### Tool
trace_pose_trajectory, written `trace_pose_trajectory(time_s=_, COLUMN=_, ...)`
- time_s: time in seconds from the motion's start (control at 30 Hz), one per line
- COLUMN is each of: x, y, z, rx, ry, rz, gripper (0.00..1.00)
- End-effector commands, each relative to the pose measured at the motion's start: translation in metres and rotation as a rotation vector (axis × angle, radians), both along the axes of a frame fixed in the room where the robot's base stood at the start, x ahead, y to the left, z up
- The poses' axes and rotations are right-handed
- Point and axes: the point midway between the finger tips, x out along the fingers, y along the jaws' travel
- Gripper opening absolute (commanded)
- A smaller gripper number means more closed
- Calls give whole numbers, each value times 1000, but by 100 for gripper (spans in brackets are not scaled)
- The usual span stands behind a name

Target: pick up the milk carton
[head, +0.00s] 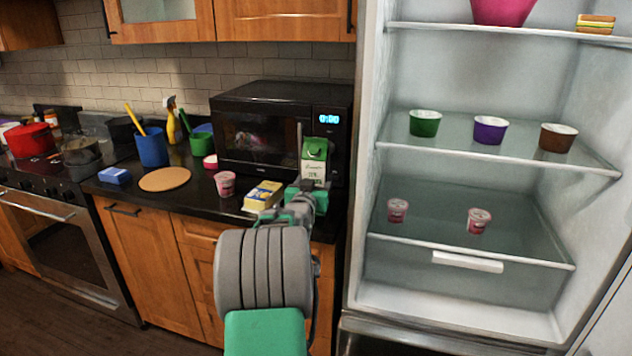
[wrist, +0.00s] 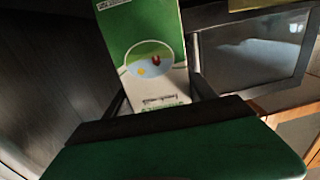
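The milk carton (head: 314,161) is green and white. In the head view it shows upright in front of the microwave, just beyond my gripper (head: 305,188). My gripper and wrist hide its lower part, so I cannot tell whether its base touches the counter. In the wrist view the carton (wrist: 151,60) fills the space between the two dark fingers of my gripper (wrist: 158,88). One finger lies close along each side, and the gripper appears shut on the carton.
The microwave (head: 262,130) stands behind the carton. A yellow butter pack (head: 262,196) and a pink yogurt cup (head: 225,183) are left of my gripper on the counter. The open fridge (head: 480,180) with several cups stands to the right.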

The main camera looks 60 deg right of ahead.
Motion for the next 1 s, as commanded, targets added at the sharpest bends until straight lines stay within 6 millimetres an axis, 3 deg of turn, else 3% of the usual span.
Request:
trace_pose_trajectory(time_s=0.73, x=0, y=0, z=0, rx=1, ry=0, rz=0, gripper=2)
trace_pose_trajectory(time_s=1.0, x=0, y=0, z=6, rx=-9, ry=-4, rz=0, gripper=0)
